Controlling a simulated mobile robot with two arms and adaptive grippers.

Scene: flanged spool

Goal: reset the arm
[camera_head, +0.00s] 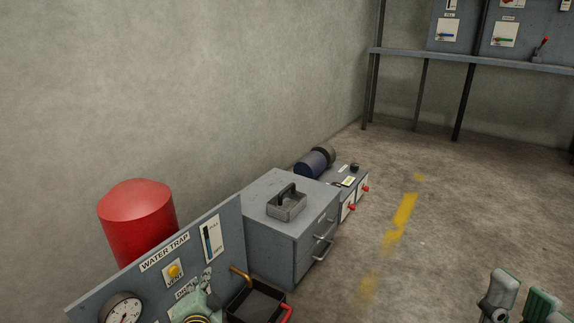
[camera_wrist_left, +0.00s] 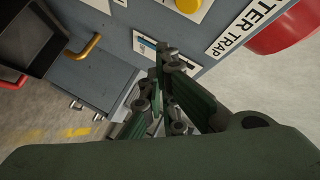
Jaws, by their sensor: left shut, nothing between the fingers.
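My left gripper (camera_head: 200,296) is at the bottom of the head view, in front of the lower part of the grey water trap panel (camera_head: 228,233). It partly covers a white sign there. In the left wrist view my left gripper (camera_wrist_left: 160,75) has its green and grey fingers together, with nothing between them. My right gripper (camera_head: 520,297) is at the bottom right corner of the head view, cut off by the edge. Its two fingers stand apart with floor showing between them.
The panel carries a yellow button (camera_head: 174,271) and a dial gauge (camera_head: 122,310). A red tank (camera_head: 138,222) stands behind it. A brass pipe (camera_head: 241,274) sits above a black tray (camera_head: 262,303) with a red handle. A grey drawer cabinet (camera_head: 290,247) stands beyond.

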